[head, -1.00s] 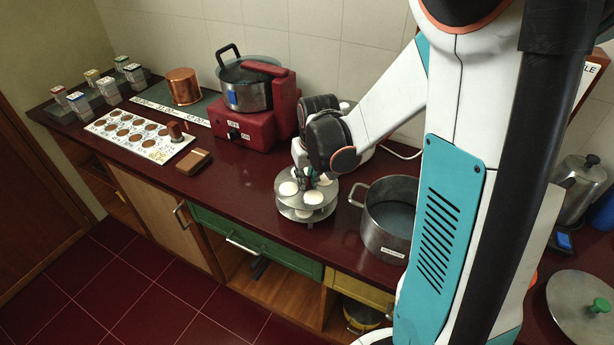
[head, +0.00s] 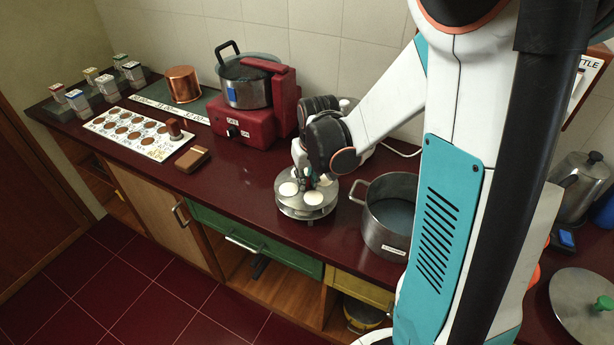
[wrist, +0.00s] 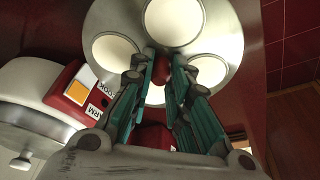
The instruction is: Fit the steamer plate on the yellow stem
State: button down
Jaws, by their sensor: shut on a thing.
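The steamer plate (head: 307,188) is a round grey metal disc with several white rounds in its cups. My gripper (head: 314,180) is above its centre in the head view, pointing down. In the wrist view the plate (wrist: 228,28) lies beyond my gripper (wrist: 161,62), whose teal fingers are shut on a dark red knob (wrist: 161,70) at its middle. Another metal tier (head: 304,216) is close below the plate in the head view. The yellow stem is not visible, so I cannot tell how the plate sits on it.
A steel pot (head: 388,215) stands close to the plate's right. A red cooker (head: 250,125) with a lidded pot is behind left. A brown block (head: 193,159) lies left. A lid with a green knob (head: 604,303) is far right. The counter's front edge is near.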

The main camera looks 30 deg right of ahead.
jog(key=shift+f, duration=0.25)
dwell(0.5)
jog(key=c, duration=1.4)
grip_release()
jog(key=shift+c, duration=0.2)
jog(key=shift+r, duration=0.1)
jog(key=v, duration=1.2)
jog(key=shift+a, duration=0.1)
